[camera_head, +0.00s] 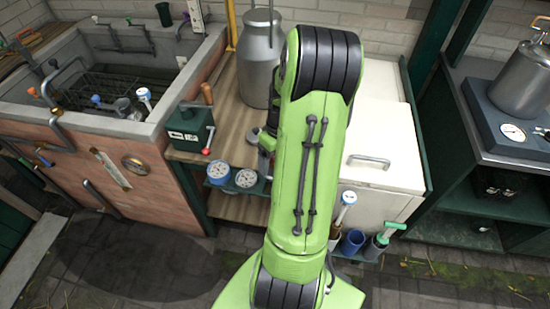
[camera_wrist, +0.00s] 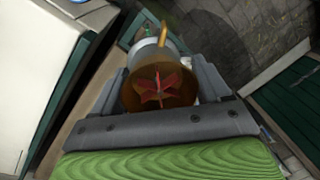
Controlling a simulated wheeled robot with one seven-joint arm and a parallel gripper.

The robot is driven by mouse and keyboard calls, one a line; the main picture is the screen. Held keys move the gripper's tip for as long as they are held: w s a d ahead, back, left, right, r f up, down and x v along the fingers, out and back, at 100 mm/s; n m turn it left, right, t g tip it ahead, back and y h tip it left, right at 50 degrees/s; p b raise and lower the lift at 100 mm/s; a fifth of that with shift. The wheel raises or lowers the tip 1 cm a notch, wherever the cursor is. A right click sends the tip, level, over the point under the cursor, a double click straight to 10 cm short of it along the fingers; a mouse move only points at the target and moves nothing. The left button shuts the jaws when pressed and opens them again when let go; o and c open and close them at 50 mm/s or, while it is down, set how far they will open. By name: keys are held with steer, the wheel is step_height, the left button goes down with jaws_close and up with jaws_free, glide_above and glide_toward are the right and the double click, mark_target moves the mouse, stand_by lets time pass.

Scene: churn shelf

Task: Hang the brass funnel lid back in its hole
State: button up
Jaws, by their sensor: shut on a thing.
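In the wrist view, my gripper (camera_wrist: 162,82) is shut on a round brass piece with a dark hollow and red star-shaped vanes inside, which I take to be the brass funnel lid (camera_wrist: 133,99). The grey fingers press on its left and right sides. A pale cylinder and a brass-coloured rod show just beyond it; I cannot tell whether they touch it. In the head view, my green arm hides the held lid and most of the gripper; only small grey parts (camera_head: 265,138) show at the arm's left edge. I cannot pick out the lid's hole in either view.
A dark green rack (camera_head: 232,188) with two round white-faced pieces (camera_head: 218,170) sits at the wooden shelf's front. A green box with a crank (camera_head: 190,130) and a metal churn (camera_head: 261,60) stand nearby. A white chest (camera_head: 380,150) and a blue cup (camera_head: 352,242) are right of my arm.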

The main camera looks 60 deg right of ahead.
steer(key=shift+f+b, duration=2.95)
steer(key=shift+f, duration=0.7)
steer(key=shift+f+b, duration=0.5)
steer(key=shift+f, duration=0.1)
steer(key=o, duration=1.4)
steer(key=shift+c, duration=0.2)
steer(key=shift+s+d+r+p, duration=0.1)
steer(key=shift+d+r+p, duration=0.1)
steer(key=shift+r+p, duration=1.2)
steer(key=shift+w+d+r+p, duration=0.1)
steer(key=shift+d+r+p, duration=0.1)
steer(key=shift+r+p, duration=1.15)
steer(key=shift+s+d+r+p, duration=0.1)
steer(key=shift+d+r+p, duration=0.1)
steer(key=shift+r+p, duration=1.2)
steer(key=shift+r+b, duration=0.3)
steer(key=shift+b, duration=0.05)
